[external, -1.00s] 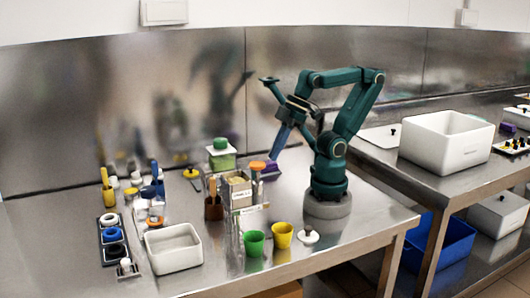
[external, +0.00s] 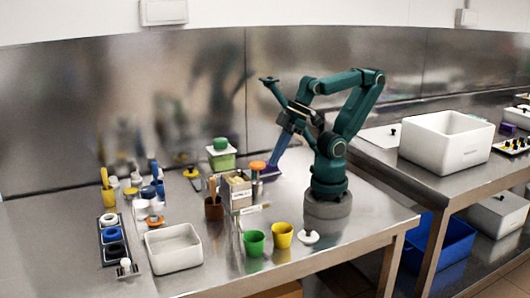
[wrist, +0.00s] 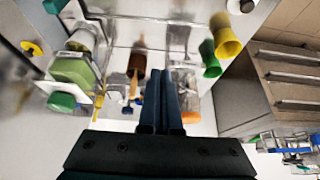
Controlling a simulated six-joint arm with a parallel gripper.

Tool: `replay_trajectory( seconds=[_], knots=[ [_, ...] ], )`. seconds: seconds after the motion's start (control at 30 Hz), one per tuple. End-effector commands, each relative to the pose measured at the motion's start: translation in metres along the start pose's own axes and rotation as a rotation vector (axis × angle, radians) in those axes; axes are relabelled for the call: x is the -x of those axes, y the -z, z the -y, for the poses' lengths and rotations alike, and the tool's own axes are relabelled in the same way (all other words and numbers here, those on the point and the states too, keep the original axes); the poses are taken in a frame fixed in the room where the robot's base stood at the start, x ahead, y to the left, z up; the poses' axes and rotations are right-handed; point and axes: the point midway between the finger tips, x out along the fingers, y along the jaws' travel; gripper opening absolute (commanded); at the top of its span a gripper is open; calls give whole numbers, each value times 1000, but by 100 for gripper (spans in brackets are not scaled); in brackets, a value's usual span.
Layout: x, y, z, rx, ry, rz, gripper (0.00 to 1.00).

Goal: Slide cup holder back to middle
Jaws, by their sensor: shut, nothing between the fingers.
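A clear upright stand (external: 238,235) with a small label on top is at the front middle of the steel table in the external view. It may be the cup holder, but I cannot tell for sure. A green cup (external: 254,243) and a yellow cup (external: 282,235) stand to its right; they also show in the wrist view, green (wrist: 210,60) and yellow (wrist: 228,42). My gripper (external: 273,164) points down behind the cups, close to a purple item (external: 270,174) and an orange lid (external: 257,165). In the wrist view its dark fingers (wrist: 161,72) are together with nothing between them.
A green-lidded container (external: 221,155), a box with a label (external: 237,190) and a brown tool pot (external: 213,209) stand left of my gripper. A white tub (external: 173,248) and a dark rack (external: 113,240) are at the front left. A round white lid (external: 308,238) lies by the cups.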

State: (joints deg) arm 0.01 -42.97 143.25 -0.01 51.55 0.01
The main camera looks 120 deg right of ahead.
Motion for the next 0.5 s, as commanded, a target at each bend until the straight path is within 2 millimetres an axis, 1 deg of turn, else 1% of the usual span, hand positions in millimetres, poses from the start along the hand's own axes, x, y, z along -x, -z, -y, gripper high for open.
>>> replay_trajectory(
  seconds=[0.1, 0.13, 0.17, 0.2, 0.27, 0.37, 0.47, 0.5],
  knots=[
    [0, 0, 0, 0, 0, 0, 0],
    [0, 0, 0, 0, 0, 0, 4],
    [0, 0, 0, -1, 0, 0, 15],
    [0, 0, -1, -7, -2, 2, 31],
    [0, 1, -3, -33, -9, 11, 54],
    [-2, 5, -13, -137, -38, 47, 55],
    [-6, 8, -32, -320, -86, 106, 55],
    [-9, 9, -41, -406, -108, 131, 55]
  ],
)
